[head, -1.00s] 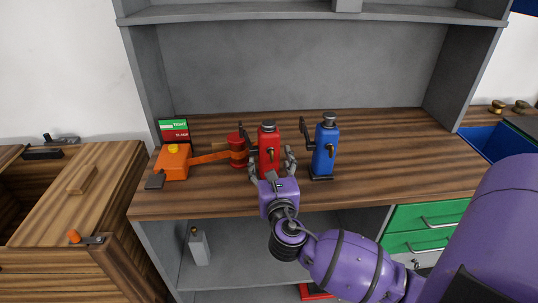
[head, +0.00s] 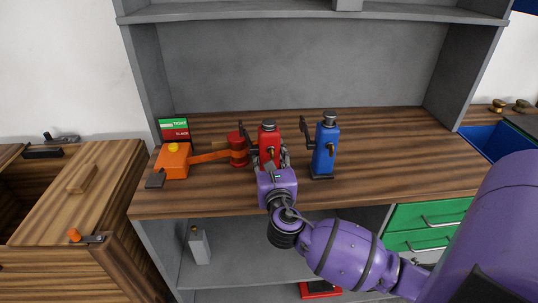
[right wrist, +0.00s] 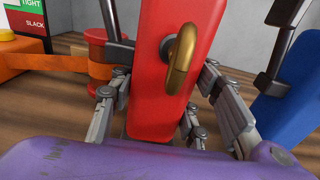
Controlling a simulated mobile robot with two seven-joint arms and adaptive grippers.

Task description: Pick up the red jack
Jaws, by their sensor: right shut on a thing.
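The red jack (head: 268,137) stands upright on the wooden bench, with a dark top and a crank on its left side. It fills the middle of the right wrist view (right wrist: 168,75), where a brass hook shows on its front. My right gripper (head: 270,160) is shut on the red jack, with one finger on each side of its lower body. In the right wrist view the fingers (right wrist: 160,108) press against both sides of it. The jack's base is hidden behind the gripper. My left gripper is not in view.
A blue jack (head: 326,145) stands close on the right. On the left are a red pulley (head: 237,150), an orange belt (head: 208,157), an orange box (head: 172,162) and a tight/slack sign (head: 174,130). The bench is clear at right (head: 410,150).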

